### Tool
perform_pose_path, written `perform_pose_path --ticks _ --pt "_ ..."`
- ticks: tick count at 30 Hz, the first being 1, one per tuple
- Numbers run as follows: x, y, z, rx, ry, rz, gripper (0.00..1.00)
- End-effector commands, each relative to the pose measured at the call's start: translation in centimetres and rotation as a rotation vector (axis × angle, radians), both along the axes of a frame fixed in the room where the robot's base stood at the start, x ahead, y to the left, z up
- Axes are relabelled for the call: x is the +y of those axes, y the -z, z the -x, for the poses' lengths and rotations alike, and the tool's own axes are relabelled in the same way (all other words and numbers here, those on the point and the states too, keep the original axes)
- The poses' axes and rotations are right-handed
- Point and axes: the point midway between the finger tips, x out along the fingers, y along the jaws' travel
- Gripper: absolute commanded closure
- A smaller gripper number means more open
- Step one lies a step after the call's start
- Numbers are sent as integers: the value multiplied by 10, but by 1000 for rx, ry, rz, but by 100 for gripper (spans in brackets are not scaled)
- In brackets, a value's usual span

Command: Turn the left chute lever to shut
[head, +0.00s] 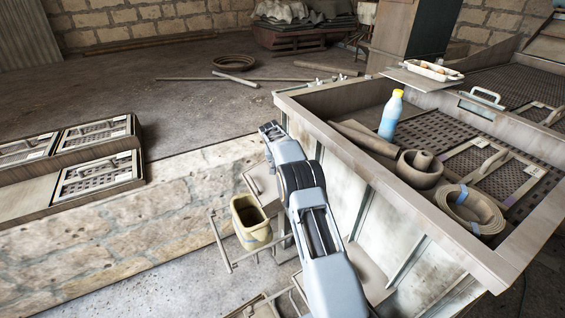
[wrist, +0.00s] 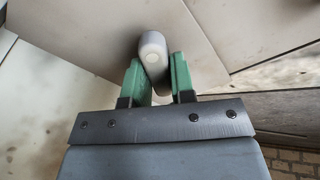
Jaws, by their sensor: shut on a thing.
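In the wrist view my gripper (wrist: 157,66) has its two green fingers closed on a pale grey, rounded lever end (wrist: 152,46). The lever stands out in front of pale, flat metal panels. Its far part is hidden behind its own end, so its angle is hard to tell. In the head view my arm reaches along the left outer side of the large bin, and my fingers and the lever cannot be made out there.
The wooden-rimmed bin (head: 345,152) holds a blue bottle (head: 390,117) and rolled belts (head: 468,209). A yellow bucket (head: 244,211) stands left of my arm, close to thin metal rods (head: 219,243). A low stone wall (head: 110,230) runs at left. The floor behind is mostly open.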

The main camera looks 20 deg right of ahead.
Motion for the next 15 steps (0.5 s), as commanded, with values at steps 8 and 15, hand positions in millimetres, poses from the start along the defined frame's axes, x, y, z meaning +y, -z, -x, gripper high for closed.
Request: perform_pose_path --ticks 8,15 --pt "1 -1 0 65 -229 6 100" --pt "1 -1 0 108 -380 12 100"
